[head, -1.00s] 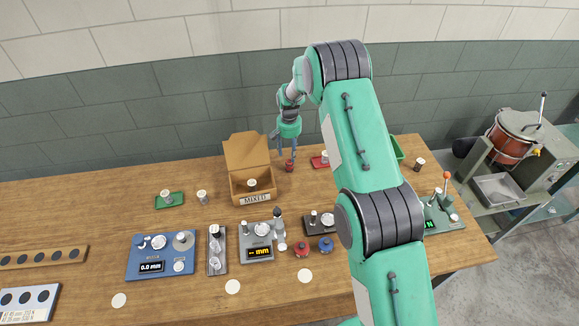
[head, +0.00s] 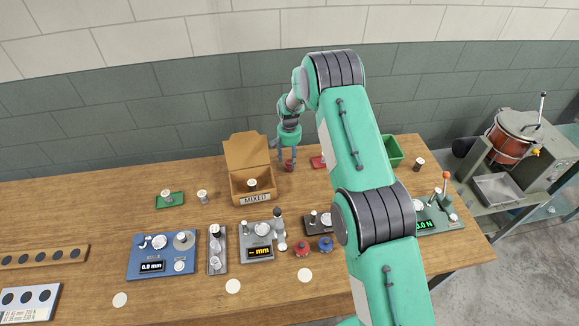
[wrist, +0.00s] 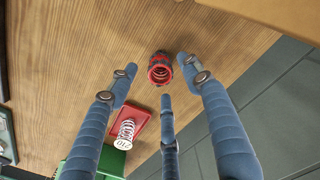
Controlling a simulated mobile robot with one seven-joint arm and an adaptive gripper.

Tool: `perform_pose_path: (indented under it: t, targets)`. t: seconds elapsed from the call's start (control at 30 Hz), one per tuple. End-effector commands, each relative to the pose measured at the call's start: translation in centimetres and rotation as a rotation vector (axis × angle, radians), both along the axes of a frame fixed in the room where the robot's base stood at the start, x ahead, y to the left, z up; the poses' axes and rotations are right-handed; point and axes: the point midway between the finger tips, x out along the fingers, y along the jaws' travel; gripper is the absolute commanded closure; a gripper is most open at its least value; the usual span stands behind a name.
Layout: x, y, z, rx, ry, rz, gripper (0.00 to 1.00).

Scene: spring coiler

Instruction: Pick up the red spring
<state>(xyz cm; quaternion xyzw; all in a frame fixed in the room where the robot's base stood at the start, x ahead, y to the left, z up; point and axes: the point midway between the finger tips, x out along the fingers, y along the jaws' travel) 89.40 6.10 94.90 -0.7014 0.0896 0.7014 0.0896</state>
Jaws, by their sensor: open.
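The red spring (head: 289,166) stands on the wooden table to the right of the MIXED box. In the wrist view the red spring (wrist: 160,69) shows as red coils with dark parts around them, seen from above. My gripper (head: 288,157) points down right over it, its fingers spread around the spring's upper end. In the wrist view my gripper (wrist: 158,82) has three blue fingers, open, with the spring near their tips and nothing held. I cannot tell whether any finger touches the spring.
The cardboard MIXED box (head: 252,187) stands close on the left. A red tray (wrist: 125,120) with a pale spring (wrist: 126,130) lies nearby, beside a green bin (head: 391,150). Gauges, including a blue one (head: 162,255), line the front of the table. A wall rises behind.

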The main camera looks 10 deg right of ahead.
Motion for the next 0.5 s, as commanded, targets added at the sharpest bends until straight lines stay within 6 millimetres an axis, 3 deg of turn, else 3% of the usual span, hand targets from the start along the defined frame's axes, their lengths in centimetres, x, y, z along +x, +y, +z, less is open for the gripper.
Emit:
perform_pose_path:
  t: [0.3,0.5]
  targets:
    - [0.1,-0.1,-3.0,0.0,0.002,0.0,0.51]
    - [0.1,-0.1,-4.0,0.0,0.0,0.0,0.51]
